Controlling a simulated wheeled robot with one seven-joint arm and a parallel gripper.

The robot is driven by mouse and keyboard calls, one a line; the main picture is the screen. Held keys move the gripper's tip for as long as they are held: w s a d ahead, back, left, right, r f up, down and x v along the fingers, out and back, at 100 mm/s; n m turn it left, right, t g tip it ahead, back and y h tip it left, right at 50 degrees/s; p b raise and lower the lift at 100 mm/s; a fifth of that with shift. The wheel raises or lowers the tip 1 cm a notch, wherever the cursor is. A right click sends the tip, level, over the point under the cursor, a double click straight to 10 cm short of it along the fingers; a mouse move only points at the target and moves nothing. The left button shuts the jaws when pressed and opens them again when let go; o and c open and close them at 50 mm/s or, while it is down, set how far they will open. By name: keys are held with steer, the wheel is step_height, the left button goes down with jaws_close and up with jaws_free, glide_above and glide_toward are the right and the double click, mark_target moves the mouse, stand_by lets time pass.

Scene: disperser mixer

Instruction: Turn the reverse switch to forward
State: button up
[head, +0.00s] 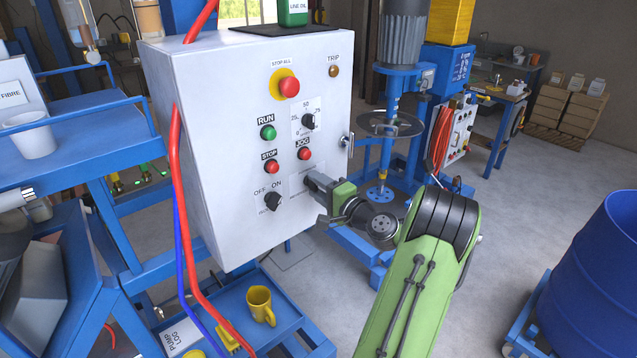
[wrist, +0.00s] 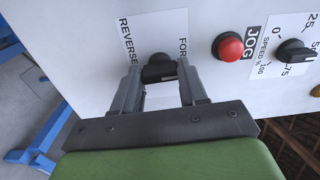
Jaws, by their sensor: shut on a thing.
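The reverse switch (wrist: 158,67) is a black knob on the white cabinet front (head: 215,110). In the wrist view the word REVERSE is to its left and the start of FORWARD, partly covered by a finger, to its right. My gripper (head: 311,183) is at the lower right of the cabinet front. In the wrist view my gripper (wrist: 158,74) has one finger on each side of the knob and is shut on it. The way the knob points is hard to tell.
The red JOG button (head: 304,153) and speed dial (head: 309,121) sit just above the switch. The STOP button (head: 271,167) and OFF/ON switch (head: 272,201) are to the left. A cabinet handle (head: 346,142) projects at the right edge. A yellow mug (head: 260,306) stands below.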

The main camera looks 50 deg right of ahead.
steer(key=shift+m, duration=0.3)
steer(key=o, duration=1.1)
steer(key=shift+c, duration=0.2)
steer(key=shift+s, duration=0.1)
steer(key=b+v, duration=0.2)
steer(key=v, duration=1.3)
steer(key=shift+s, duration=0.35)
steer(key=shift+w+a, duration=0.1)
